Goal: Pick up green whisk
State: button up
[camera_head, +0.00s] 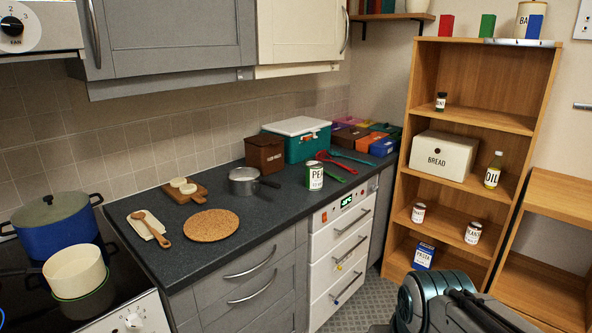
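Several long utensils lie on the dark counter near its far right end. One is a bright green strip (334,178) lying flat beside the white can. A teal-green utensil (350,157) lies behind it. A red utensil (336,164) with a round head lies between them. They are too small to tell for sure which one is the green whisk. Part of my arm shows at the bottom right, low in front of the shelf and well apart from the counter. My gripper's fingers cannot be made out.
The can (314,177) stands at the counter's front edge, near the utensils. A cork mat (211,223) lies further left. A wooden shelf (480,120) stands right of the counter.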

aim_at(333, 176)
jog(key=u, duration=0.05)
jog(key=i, duration=0.3)
jog(key=z, duration=0.8)
jog(key=i, duration=2.55)
jog(key=u, duration=1.3)
jog(key=i, duration=0.4)
jog(key=u, duration=0.3)
